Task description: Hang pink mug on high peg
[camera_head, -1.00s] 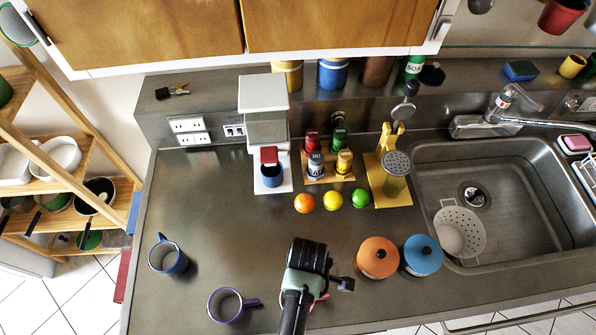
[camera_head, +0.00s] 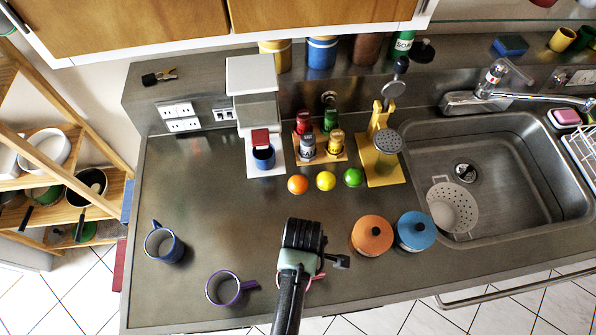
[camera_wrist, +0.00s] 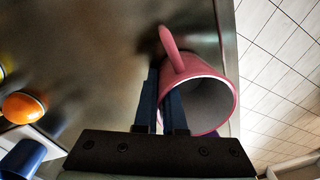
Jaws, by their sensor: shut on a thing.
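The pink mug (camera_wrist: 212,88) is in my gripper (camera_wrist: 165,95) in the wrist view, its mouth toward the lower right and its handle pointing up. The dark fingers are shut on the mug at its wall near the handle; the exact contact is partly hidden. In the head view my gripper (camera_head: 300,262) is over the front edge of the counter, and only a thin pink part of the mug (camera_head: 317,278) shows beside it. I cannot make out the high peg in either view.
A purple-rimmed mug (camera_head: 224,289) and a blue mug (camera_head: 163,243) stand at left. Orange (camera_head: 372,236) and blue (camera_head: 415,231) lidded pots stand close at right. Fruit, a spice rack and a coffee machine (camera_head: 254,90) are behind. The sink (camera_head: 500,170) is at far right.

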